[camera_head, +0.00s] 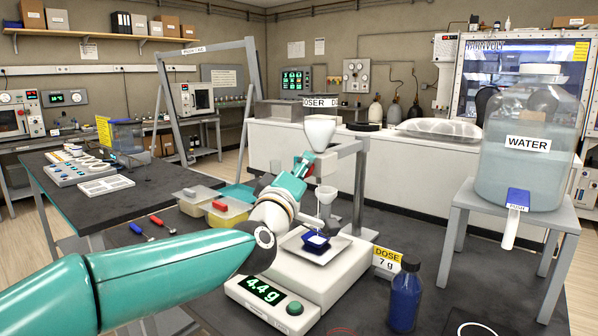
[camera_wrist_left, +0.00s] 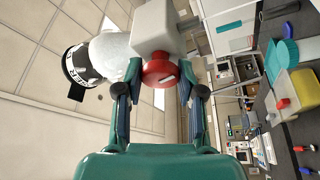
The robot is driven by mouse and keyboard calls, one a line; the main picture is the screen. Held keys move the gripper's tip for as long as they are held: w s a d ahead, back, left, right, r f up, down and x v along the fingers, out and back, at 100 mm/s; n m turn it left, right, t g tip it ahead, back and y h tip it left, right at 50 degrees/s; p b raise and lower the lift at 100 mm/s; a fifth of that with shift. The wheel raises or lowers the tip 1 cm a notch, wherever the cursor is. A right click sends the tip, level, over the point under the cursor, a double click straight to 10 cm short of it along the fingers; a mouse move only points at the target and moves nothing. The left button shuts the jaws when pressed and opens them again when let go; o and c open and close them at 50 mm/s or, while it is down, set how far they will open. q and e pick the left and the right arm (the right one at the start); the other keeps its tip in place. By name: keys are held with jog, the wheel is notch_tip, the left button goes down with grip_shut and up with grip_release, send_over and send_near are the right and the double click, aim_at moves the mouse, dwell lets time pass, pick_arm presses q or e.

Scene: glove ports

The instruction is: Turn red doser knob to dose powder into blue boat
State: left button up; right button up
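The red doser knob (camera_head: 309,158) is on the front of the white doser (camera_head: 320,132), mostly behind my left gripper (camera_head: 303,165). In the left wrist view the knob (camera_wrist_left: 160,73) sits between the two fingertips of my left gripper (camera_wrist_left: 160,80), which close on its sides. The blue boat (camera_head: 316,246) rests on the balance pan below the doser funnel (camera_head: 327,195) and holds some white powder. The balance (camera_head: 300,280) display reads 4.4 g. A yellow sign (camera_head: 387,258) reads DOSE 7 g. My right gripper is not in view.
A dark blue bottle (camera_head: 405,298) stands right of the balance. A water tank (camera_head: 528,150) is on a stand at the right. Yellow tubs (camera_head: 228,213) and a red-handled tool (camera_head: 156,220) lie left of the balance, near my left arm. The grey doser frame (camera_head: 360,185) stands close beside the gripper.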

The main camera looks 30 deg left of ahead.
pick_arm(q)
jog(key=o, duration=0.4)
jog(key=shift+w+f, duration=0.1)
jog(key=shift+f, duration=0.25)
jog(key=shift+o, duration=0.2)
jog(key=shift+r, duration=0.15)
jog(key=v, duration=1.2)
jog(key=shift+a, duration=0.1)
